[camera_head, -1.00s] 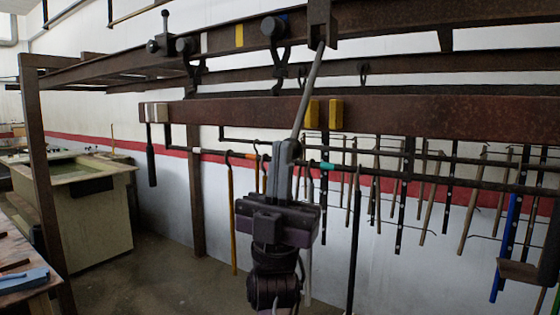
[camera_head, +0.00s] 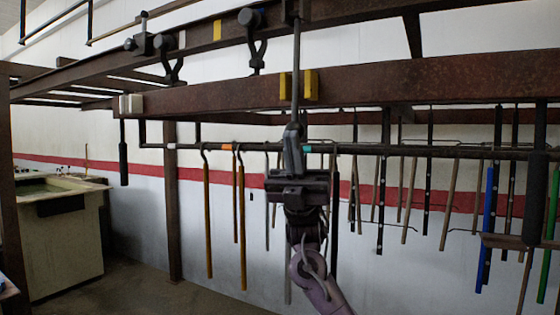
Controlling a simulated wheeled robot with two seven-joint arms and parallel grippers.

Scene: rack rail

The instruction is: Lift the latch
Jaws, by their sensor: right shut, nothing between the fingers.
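A thin grey bar (camera_head: 296,62), which looks like the latch, hangs almost upright from a dark bracket (camera_head: 297,10) on the upper rusty beam. It passes in front of the lower rail, between two yellow blocks (camera_head: 311,84). My right gripper (camera_head: 293,130) points up at the bar's lower end, below the rail. Its fingers are shut with nothing between them. They overlap the bar's end in the picture, and I cannot tell whether they touch it. My left gripper is not in view.
The rusty lower rail (camera_head: 430,82) crosses the view above my right gripper. Behind it, a dark rod (camera_head: 400,150) carries several hanging tools, including orange-brown poles (camera_head: 208,220). A vat (camera_head: 62,240) stands at the left. Floor in front of the wall is free.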

